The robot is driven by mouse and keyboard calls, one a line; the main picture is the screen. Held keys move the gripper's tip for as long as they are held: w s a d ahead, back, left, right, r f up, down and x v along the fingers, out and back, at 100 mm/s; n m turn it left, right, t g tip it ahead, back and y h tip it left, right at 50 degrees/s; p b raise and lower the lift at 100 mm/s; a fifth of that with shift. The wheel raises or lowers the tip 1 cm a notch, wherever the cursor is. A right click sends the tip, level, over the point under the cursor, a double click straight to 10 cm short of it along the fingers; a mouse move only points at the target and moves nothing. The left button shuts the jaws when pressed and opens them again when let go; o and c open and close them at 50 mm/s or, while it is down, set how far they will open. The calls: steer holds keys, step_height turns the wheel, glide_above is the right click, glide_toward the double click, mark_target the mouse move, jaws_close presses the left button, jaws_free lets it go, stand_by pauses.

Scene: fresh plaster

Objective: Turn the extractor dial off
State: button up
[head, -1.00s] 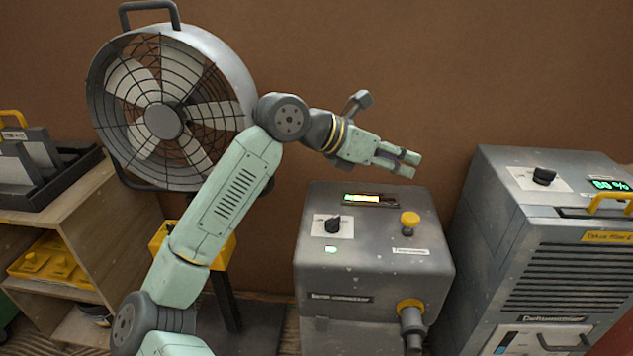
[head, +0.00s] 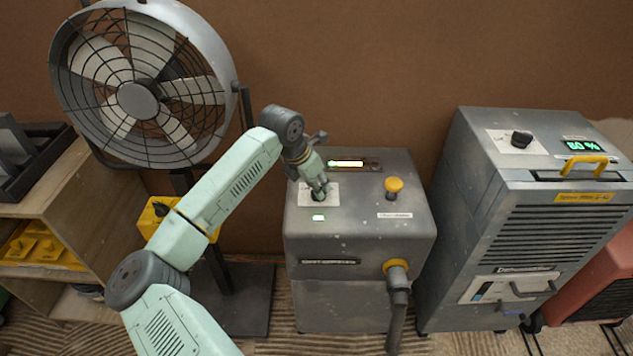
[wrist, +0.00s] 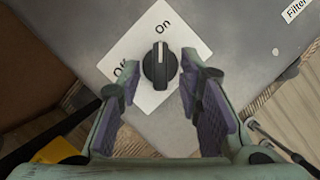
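The dial's white line points up towards On in the wrist view. My gripper (wrist: 162,88) is open, with one finger on each side of the dial and gaps showing on both sides. In the head view my gripper (head: 318,190) is over the plate and hides most of the dial.
A yellow knob (head: 394,185) stands right of the plate, and a hose fitting (head: 397,268) juts from the extractor's front. A dehumidifier (head: 530,210) with its own black dial (head: 521,139) stands to the right. A large fan (head: 138,95) and wooden shelves (head: 75,190) are at the left.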

steer(key=shift+w+d+f, duration=0.2)
steer(key=shift+f, duration=0.4)
steer(key=shift+c, duration=0.6)
jaws_close()
